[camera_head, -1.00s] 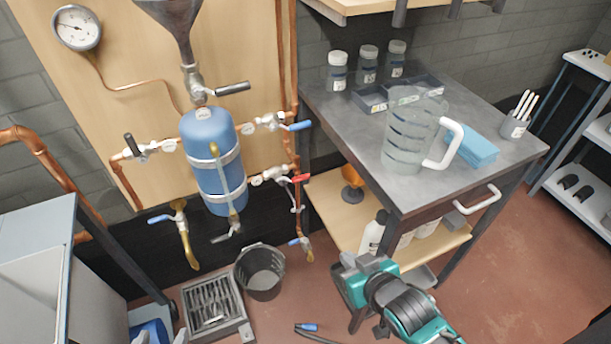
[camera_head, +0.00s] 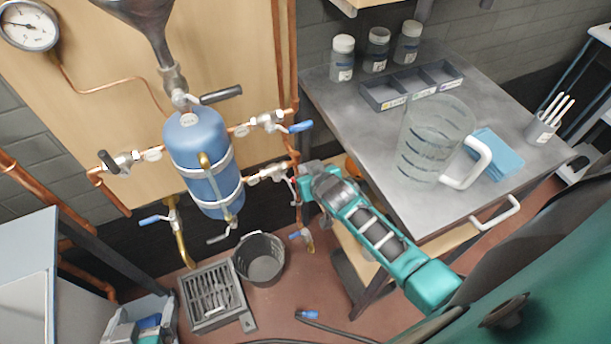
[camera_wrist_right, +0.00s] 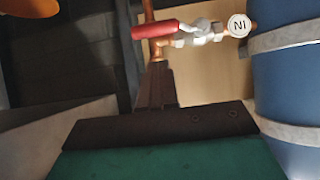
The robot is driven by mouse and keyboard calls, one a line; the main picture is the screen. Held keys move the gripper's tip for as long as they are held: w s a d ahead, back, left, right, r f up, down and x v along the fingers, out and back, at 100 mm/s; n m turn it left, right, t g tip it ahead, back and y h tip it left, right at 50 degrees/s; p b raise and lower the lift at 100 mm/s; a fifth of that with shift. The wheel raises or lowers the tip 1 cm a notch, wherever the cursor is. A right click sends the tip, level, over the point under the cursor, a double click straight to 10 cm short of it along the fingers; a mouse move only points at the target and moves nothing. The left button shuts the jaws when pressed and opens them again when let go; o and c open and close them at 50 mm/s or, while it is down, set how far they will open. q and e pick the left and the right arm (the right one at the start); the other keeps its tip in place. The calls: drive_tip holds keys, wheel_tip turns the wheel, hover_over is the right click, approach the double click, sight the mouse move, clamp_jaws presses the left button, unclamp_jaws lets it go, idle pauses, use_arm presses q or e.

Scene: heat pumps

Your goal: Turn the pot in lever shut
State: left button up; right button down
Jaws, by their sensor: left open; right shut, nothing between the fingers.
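The pot in valve, with its IN tag (camera_wrist_right: 239,25), sits on the copper pipe beside the blue pot (camera_head: 201,160). Its red lever (camera_wrist_right: 157,29) points left along the valve in the right wrist view. In the head view the valve body (camera_head: 268,174) shows, but the lever is hidden or too small to make out by my right gripper. My right gripper (camera_head: 303,184) is shut and empty, close to the lever; in the wrist view its fingertips (camera_wrist_right: 156,72) are just below it. I cannot tell whether they touch. My left gripper (camera_head: 138,310) is open and empty, low at the left.
The workbench (camera_head: 345,105) with a glass jug (camera_head: 425,150) stands right of the pot. Other valves with black and blue levers (camera_head: 300,127) surround the pot. A black bucket (camera_head: 260,260) and a drain grate (camera_head: 212,297) are on the floor below.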

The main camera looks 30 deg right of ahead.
drive_tip(key=shift+w+f+b, duration=0.15)
drive_tip(key=shift+f, duration=0.6)
drive_tip(key=shift+w+f+b, duration=0.1)
drive_tip(key=shift+f+b, duration=0.05)
drive_tip(key=shift+f, duration=0.6)
